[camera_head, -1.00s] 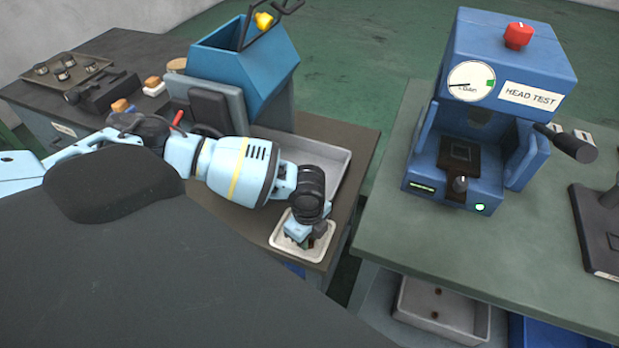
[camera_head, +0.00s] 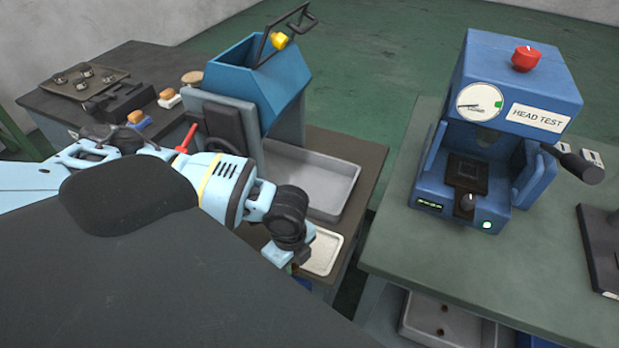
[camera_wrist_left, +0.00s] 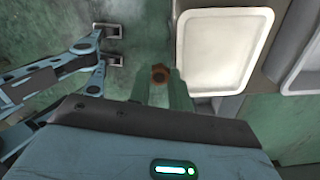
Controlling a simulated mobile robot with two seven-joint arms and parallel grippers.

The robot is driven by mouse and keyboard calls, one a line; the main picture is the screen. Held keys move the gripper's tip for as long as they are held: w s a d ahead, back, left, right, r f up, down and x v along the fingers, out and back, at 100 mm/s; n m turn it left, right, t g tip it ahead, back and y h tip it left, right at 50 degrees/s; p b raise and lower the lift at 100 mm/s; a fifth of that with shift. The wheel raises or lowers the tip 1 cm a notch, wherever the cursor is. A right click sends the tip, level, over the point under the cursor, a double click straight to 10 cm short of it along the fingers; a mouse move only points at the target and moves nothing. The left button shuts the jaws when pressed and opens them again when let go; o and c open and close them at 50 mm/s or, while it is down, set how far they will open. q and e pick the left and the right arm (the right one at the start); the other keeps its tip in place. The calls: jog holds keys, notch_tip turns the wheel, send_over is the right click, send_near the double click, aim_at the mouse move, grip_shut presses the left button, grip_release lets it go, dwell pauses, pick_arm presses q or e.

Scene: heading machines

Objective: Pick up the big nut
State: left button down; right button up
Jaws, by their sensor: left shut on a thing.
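The big nut (camera_wrist_left: 161,73) is a small brown, rust-coloured piece in the left wrist view. It sits between the greenish fingers of my left gripper (camera_wrist_left: 162,82), which is shut on it. In the head view, my left gripper (camera_head: 292,266) is at the near left edge of the small white tray, its fingertips mostly hidden by my own body. The small white tray (camera_head: 325,250) looks empty in the part that shows. It also shows in the left wrist view (camera_wrist_left: 222,50), to the right of the nut and apart from it. My right gripper is not in view.
A larger grey tray (camera_head: 318,180) lies behind the small one, beside a blue hopper machine (camera_head: 258,80). A blue head-test machine (camera_head: 505,130) stands on the green table (camera_head: 400,235) at right. Floor shows between the two tables.

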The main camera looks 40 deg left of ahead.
pick_arm(q)
jog(key=s+a, duration=0.1)
jog(key=s, duration=0.7)
jog(key=shift+s+r, duration=0.2)
jog(key=shift+r, duration=0.2)
jog(key=shift+w, duration=0.1)
